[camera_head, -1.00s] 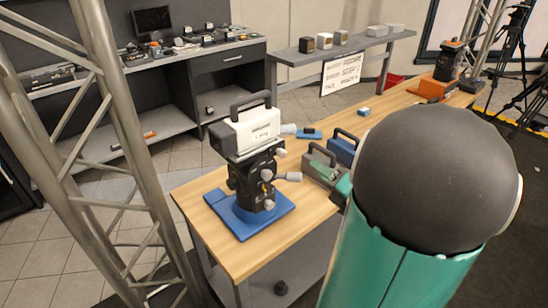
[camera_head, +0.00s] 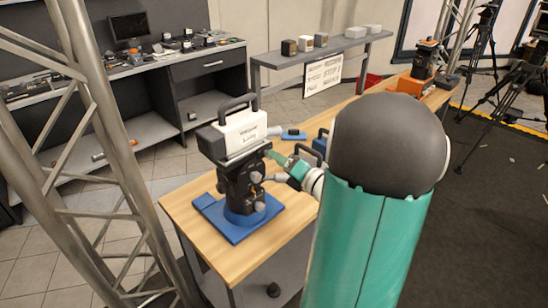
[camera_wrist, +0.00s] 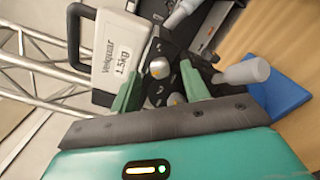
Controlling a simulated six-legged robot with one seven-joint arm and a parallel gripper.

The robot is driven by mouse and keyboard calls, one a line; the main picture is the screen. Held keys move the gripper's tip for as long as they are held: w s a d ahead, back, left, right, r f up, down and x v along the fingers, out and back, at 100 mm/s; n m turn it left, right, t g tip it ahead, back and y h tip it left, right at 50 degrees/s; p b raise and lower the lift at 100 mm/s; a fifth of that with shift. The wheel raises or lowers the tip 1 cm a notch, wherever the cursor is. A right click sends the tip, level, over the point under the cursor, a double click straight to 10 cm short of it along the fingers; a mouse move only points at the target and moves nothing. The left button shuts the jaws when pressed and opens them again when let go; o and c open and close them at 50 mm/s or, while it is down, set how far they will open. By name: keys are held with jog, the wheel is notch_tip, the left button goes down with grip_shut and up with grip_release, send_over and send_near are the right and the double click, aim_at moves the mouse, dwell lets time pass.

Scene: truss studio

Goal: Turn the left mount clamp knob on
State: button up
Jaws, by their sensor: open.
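The left mount (camera_head: 238,185) is a black head on a blue base plate (camera_head: 230,226), at the near end of the wooden table. A white block with a black handle (camera_head: 240,132) sits on top of it. In the wrist view a rounded silver knob (camera_wrist: 160,68) faces me on the black body, and a second knob (camera_wrist: 175,99) is below it. I cannot tell which is the clamp knob. My gripper (camera_wrist: 162,88) is open, its green fingers on either side of the knobs, with no clear contact. In the head view my gripper (camera_head: 276,160) is beside the mount's right side.
Grey handles stick out from the mount; one (camera_wrist: 245,72) is just right of my right finger. A blue handled case (camera_head: 321,143) stands behind my arm. A metal truss (camera_head: 95,150) rises left of the table (camera_head: 185,215). Another mount with orange parts (camera_head: 420,68) is at the far end.

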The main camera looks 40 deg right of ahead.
jog(key=shift+w, duration=1.2)
jog(key=c, duration=1)
jog(key=shift+a, duration=0.1)
